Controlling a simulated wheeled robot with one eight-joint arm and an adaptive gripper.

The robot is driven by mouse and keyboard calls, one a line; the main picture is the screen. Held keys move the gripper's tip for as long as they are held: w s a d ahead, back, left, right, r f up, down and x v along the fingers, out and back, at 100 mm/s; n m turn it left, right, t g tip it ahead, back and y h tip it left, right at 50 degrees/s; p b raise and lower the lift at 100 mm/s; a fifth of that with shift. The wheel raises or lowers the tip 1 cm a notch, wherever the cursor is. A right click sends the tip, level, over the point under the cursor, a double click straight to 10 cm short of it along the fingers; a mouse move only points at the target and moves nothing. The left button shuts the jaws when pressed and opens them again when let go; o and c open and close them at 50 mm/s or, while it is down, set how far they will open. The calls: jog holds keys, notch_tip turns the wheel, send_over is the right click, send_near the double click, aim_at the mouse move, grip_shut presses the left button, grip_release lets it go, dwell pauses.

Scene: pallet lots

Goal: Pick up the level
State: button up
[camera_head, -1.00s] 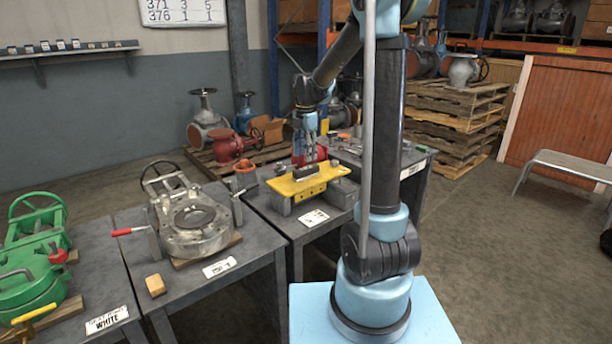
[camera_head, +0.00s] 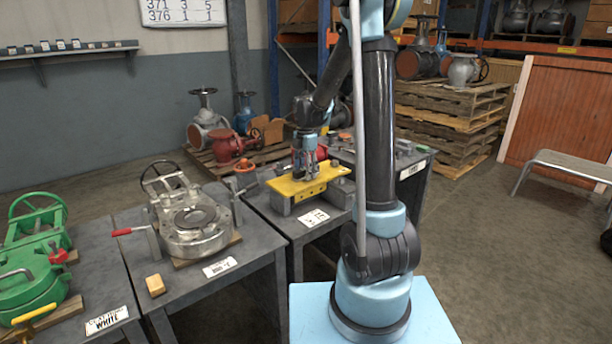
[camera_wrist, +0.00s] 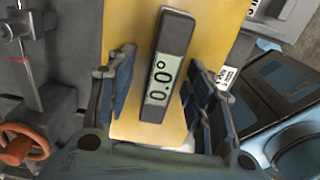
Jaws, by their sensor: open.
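The level (camera_wrist: 166,65) is a dark grey bar with a display reading 0.0°. In the wrist view it lies on a yellow plate (camera_wrist: 125,25), between the two open fingers of my gripper (camera_wrist: 160,95), with gaps showing on both sides. In the head view my gripper (camera_head: 305,172) points down over the yellow plate (camera_head: 322,180) on the middle table. There the fingers largely hide the level. I cannot tell how far below the fingertips it lies.
An orange handwheel (camera_wrist: 22,144) stands left of the plate in the wrist view. A grey valve body (camera_head: 190,222) with a red-handled lever (camera_head: 122,232) is on the table to the left. A red valve (camera_head: 228,146) stands behind.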

jog(key=shift+c, duration=0.3)
grip_shut()
jog(key=shift+r, duration=0.15)
